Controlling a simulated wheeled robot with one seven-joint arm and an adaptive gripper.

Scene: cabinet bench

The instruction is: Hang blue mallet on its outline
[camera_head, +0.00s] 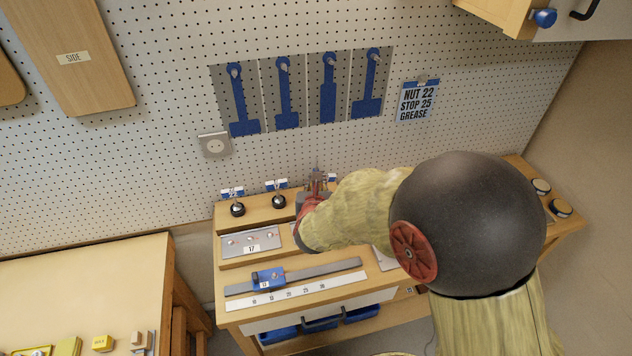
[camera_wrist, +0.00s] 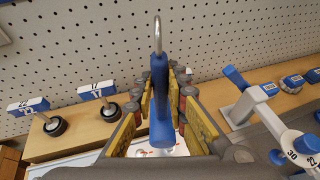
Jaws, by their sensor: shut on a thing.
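My gripper (camera_wrist: 160,110) is shut on a blue tool (camera_wrist: 159,85), which I take to be the blue mallet. It stands between the yellow-padded fingers, with a grey metal loop at its upper end. Its lower part is partly hidden by the fingers. In the head view my gripper (camera_head: 315,190) is above the back of the bench, largely covered by my arm. Several blue tool shapes (camera_head: 241,105) on grey panels are on the pegboard above and beyond it, each with a peg near its top. I cannot tell which shape is the mallet's outline.
Black knobs (camera_head: 278,202) with blue-and-white tags stand left of my gripper on the bench (camera_head: 235,212). A blue slider on a ruler (camera_head: 268,278) lies in front. A grey and blue device (camera_wrist: 250,100) stands close on the right. An outlet (camera_head: 214,145) and a sign (camera_head: 418,102) flank the panels.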

